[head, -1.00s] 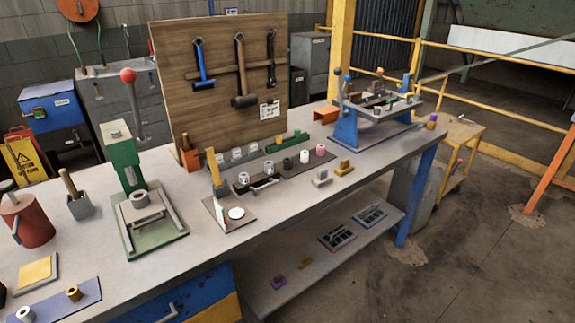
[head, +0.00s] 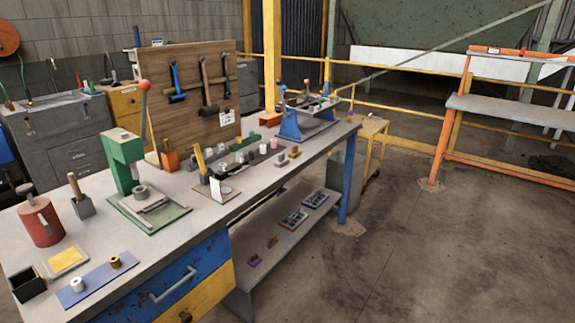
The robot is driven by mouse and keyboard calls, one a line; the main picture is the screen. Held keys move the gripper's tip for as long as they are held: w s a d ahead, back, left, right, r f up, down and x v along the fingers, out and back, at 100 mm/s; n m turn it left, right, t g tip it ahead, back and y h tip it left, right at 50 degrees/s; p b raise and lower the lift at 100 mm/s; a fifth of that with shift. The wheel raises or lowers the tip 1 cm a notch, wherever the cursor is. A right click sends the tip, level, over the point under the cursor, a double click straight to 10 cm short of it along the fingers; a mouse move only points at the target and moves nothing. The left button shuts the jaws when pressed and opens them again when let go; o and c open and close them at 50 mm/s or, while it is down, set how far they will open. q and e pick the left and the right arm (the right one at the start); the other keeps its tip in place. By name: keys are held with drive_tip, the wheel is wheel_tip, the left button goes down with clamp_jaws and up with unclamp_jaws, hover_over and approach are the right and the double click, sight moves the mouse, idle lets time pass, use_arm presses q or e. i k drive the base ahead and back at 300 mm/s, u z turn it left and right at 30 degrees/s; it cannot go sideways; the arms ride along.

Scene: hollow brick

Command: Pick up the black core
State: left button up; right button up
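The black core (head: 251,155) appears to be the small dark cylinder in a row on the workbench (head: 258,192), seen in the head view near the middle. It stands beside a white core (head: 262,149), with a pink core (head: 273,143) just beyond that. It is small at this distance, so its details are unclear. Neither of my grippers is in view.
A green press (head: 125,160) with a red-knobbed lever stands on the bench, left of the cores. A hammer board (head: 190,105) rises behind them, and a blue-framed fixture (head: 289,124) stands at the bench's far end. Open floor (head: 400,250) lies to the right.

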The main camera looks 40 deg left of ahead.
sight(250, 153)
drive_tip(key=z, duration=0.35)
drive_tip(key=i, duration=2.7)
drive_tip(key=u, duration=0.45)
drive_tip(key=i, duration=1.1)
drive_tip(key=u, duration=0.45)
